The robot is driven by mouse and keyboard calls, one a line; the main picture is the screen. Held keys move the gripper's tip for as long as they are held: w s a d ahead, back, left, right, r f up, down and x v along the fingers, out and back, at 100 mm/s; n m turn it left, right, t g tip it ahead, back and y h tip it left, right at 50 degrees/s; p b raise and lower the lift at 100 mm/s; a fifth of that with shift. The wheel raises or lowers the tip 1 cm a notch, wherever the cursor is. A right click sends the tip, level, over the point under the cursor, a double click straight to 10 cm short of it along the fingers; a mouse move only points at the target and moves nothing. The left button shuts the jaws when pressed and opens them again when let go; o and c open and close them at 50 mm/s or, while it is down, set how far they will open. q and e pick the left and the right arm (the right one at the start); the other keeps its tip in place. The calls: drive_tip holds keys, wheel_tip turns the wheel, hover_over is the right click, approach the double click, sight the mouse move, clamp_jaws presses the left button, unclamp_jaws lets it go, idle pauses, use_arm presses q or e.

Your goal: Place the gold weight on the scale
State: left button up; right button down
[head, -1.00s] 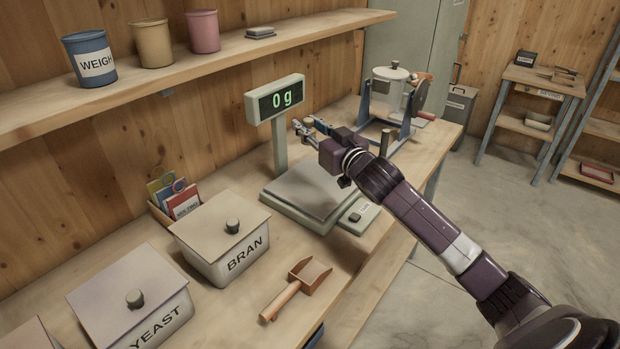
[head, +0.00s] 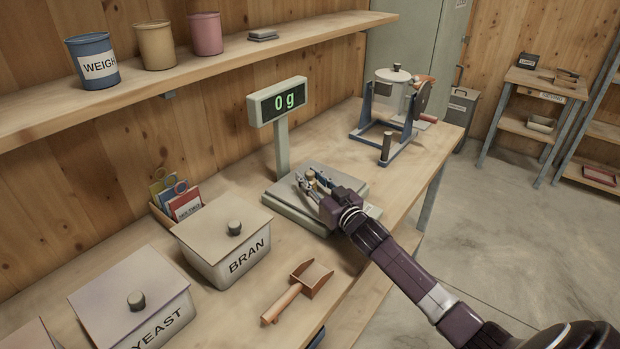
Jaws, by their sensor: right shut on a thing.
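The scale (head: 290,211) stands on the bench, with a flat grey plate and a display (head: 290,100) on a post that reads 0 g. My right gripper (head: 312,180) is over the plate, its arm coming in from the lower right. It is shut on the gold weight (head: 311,174), a small golden piece showing between the fingers. The fingers hide part of the weight and of the plate. I cannot tell whether the weight touches the plate. My left gripper is not in view.
A BRAN bin (head: 222,240), a YEAST bin (head: 135,300) and a scoop (head: 298,290) are on the bench near the scale. A mixer drum on a stand (head: 392,100) is behind it to the right. A shelf with cups runs above.

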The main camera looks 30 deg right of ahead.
drive_tip(key=shift+r, duration=0.1)
drive_tip(key=c, duration=1.6)
unclamp_jaws()
drive_tip(key=s+b, duration=0.1)
drive_tip(key=s, duration=1.1)
drive_tip(key=shift+s+d, duration=0.1)
drive_tip(key=shift+d, duration=0.05)
